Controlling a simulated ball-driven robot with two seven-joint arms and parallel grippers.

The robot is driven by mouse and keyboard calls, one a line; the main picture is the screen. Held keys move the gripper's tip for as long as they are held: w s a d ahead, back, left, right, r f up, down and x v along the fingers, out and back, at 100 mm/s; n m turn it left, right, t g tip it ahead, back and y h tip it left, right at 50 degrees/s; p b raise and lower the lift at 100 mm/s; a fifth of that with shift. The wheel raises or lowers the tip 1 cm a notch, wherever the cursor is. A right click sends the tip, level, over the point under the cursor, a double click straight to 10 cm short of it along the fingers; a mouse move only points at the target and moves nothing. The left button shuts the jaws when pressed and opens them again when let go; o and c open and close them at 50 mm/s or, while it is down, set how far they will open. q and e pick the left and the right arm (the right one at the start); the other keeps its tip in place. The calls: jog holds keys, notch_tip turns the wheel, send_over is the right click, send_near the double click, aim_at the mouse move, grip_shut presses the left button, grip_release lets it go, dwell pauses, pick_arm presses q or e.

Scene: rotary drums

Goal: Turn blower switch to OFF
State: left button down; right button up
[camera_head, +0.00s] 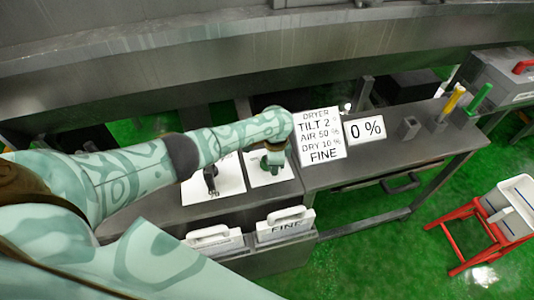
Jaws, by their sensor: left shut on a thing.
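My left gripper (272,165) comes down over the right one of two white switch panels (256,181) on the metal desk. It is shut on the switch there, which is mostly hidden under the gripper and wrist. The left white panel (232,184) carries a black lever switch (211,180) that stands free of the gripper. I cannot read the labels on the panels, so I cannot tell from them which switch is the blower's or its setting. My right gripper is not in view.
A sign reading DRYER, TILT 2, AIR 50 %, DRY 10 %, FINE (320,135) stands just right of the gripper, beside a 0 % sign (366,130). Yellow (454,101) and green (480,98) handles stand farther right. White handled boxes (285,224) sit in front.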

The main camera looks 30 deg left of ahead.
pick_arm(q)
jog(key=shift+w+d+n, duration=0.4)
jog(key=shift+d+n, duration=0.05)
jog(key=shift+n, duration=0.55)
jog(key=shift+w+d+n, duration=0.1)
jog(key=shift+w+n, duration=0.1)
jog(key=shift+n, duration=0.2)
jog(key=n, duration=0.1)
jog(key=w+n, duration=0.1)
jog(key=n, duration=0.1)
jog(key=shift+w+d+f, duration=0.15)
jog(key=shift+w+d, duration=0.1)
jog(key=shift+w, duration=0.05)
jog(key=shift+w+n+b, duration=0.5)
jog(key=shift+n+b, duration=0.1)
jog(key=shift+n, duration=0.5)
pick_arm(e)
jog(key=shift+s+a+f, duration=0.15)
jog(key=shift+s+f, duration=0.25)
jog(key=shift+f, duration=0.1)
pick_arm(q)
jog(key=c, duration=1.2)
grip_release()
jog(key=shift+w, duration=0.1)
jog(key=shift+r, duration=0.2)
